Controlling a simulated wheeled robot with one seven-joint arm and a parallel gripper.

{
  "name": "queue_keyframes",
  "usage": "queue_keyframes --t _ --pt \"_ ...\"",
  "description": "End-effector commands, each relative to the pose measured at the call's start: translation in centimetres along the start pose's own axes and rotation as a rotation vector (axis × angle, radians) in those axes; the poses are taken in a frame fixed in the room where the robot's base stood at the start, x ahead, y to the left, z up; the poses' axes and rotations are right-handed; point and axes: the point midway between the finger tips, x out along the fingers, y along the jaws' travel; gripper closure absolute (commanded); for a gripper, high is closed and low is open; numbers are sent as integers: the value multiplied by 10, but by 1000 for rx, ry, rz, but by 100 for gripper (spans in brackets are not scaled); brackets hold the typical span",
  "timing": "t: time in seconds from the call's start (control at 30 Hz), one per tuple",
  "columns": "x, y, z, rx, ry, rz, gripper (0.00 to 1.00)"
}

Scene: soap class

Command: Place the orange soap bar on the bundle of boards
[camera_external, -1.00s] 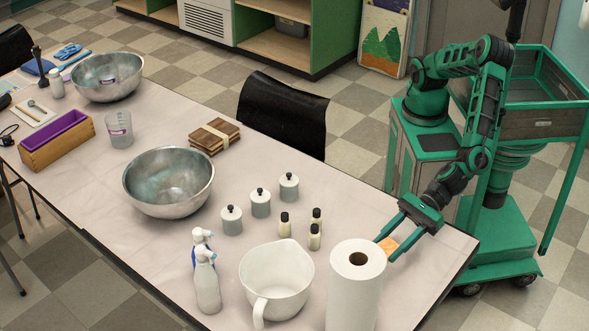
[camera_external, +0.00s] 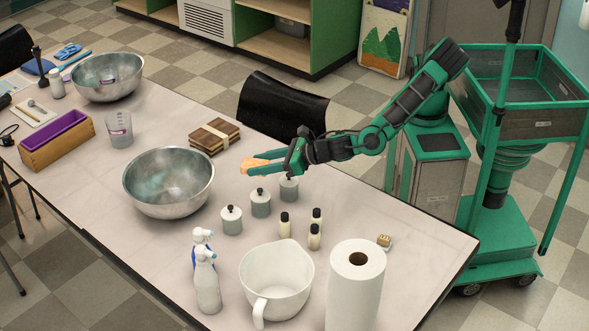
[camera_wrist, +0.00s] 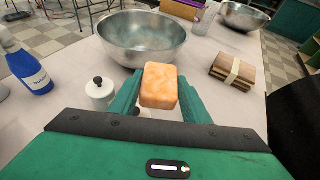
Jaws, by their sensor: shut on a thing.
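The orange soap bar (camera_external: 256,163) is held between the fingers of my gripper (camera_external: 268,161), which is shut on it above the table. In the wrist view the marbled orange soap bar (camera_wrist: 160,86) sits between the green fingertips of my gripper (camera_wrist: 158,100). The bundle of boards (camera_external: 214,136), brown wood tied with a pale band, lies on the table to the left of and beyond my gripper. In the wrist view the bundle of boards (camera_wrist: 232,76) is to the right of the soap, apart from it.
Lidded grey jars (camera_external: 260,203) stand just below and near my gripper. A large steel bowl (camera_external: 168,182) is left of it. A black chair (camera_external: 282,108) stands behind the table edge.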

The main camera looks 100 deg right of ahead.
Motion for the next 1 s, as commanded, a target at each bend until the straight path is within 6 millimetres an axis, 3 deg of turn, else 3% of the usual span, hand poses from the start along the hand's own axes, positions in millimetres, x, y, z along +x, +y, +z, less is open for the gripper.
queue_keyframes --t 0.03,0.2,0.4,0.53,0.77,1.0 --pt "15 -20 10 19 -2 -47 82" --pt "55 -82 36 81 -2 -196 82" --pt "86 -147 60 141 -1 -341 82" --pt "96 -173 68 166 0 -400 82" --pt "111 -196 70 180 0 -437 82" --pt "154 -225 58 179 -1 -437 82"
